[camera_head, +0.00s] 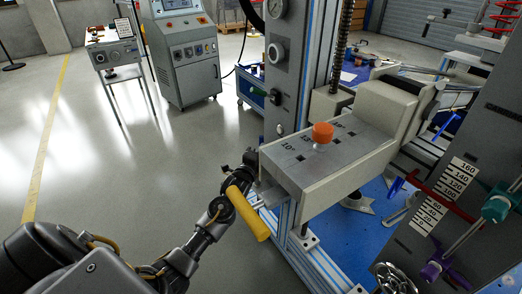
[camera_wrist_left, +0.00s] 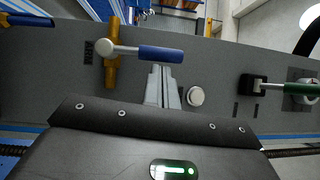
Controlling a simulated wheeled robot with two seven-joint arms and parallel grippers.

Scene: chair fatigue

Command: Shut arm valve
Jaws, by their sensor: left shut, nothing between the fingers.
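My left gripper (camera_wrist_left: 163,82) is shut and empty in the left wrist view. Its fingertips point at a blue-handled valve lever (camera_wrist_left: 161,54), whose handle lies sideways just past them; I cannot tell whether they touch. The lever's white round hub (camera_wrist_left: 104,47) sits over a yellow upright piece (camera_wrist_left: 113,68) on a grey panel. In the head view my left gripper (camera_head: 251,161) is against the left side of the machine, and its fingertips are hard to make out. My right gripper is not visible.
A black valve with a green handle (camera_wrist_left: 298,89) and a round white button (camera_wrist_left: 195,96) are on the same panel. In the head view an orange knob (camera_head: 322,132) stands on the grey block (camera_head: 345,148).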

